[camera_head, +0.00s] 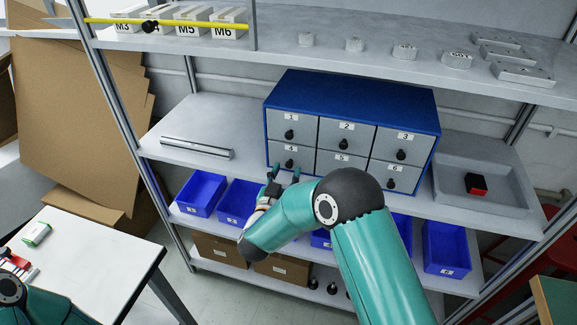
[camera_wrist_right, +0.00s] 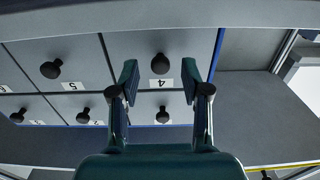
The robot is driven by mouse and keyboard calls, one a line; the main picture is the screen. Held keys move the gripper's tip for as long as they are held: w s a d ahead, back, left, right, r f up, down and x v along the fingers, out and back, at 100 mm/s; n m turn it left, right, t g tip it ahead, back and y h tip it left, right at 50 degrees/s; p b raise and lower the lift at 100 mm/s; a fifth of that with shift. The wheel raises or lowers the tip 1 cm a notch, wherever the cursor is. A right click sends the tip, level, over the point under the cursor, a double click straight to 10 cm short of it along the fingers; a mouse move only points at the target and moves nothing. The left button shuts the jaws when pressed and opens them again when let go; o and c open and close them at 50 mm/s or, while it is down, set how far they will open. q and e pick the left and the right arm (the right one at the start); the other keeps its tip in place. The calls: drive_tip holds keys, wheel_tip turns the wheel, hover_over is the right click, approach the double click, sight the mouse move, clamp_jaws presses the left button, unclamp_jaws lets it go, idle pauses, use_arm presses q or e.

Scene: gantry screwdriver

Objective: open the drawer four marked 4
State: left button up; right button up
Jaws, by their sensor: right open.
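The blue cabinet (camera_head: 352,84) stands on the middle shelf with grey drawers in two rows. Drawer four (camera_head: 278,148), marked 4, is at the lower left and looks shut, flush with its neighbours. Its black knob (camera_head: 289,162) sticks out from its front. My right gripper (camera_head: 284,172) is open and empty just in front of drawer four. In the right wrist view, which is upside down, my open fingers (camera_wrist_right: 160,76) stand either side of the knob (camera_wrist_right: 160,63) and the 4 label. I cannot tell whether they touch it. My left gripper is out of frame.
Blue bins (camera_head: 201,192) sit on the shelf below the cabinet. A metal bar (camera_head: 197,147) lies left of it, and a grey tray (camera_head: 459,154) with a red-black block (camera_head: 476,184) stands right. A white table (camera_head: 84,258) is at lower left.

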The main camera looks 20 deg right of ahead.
drive_tip(key=shift+x, duration=1.05)
clamp_jaws()
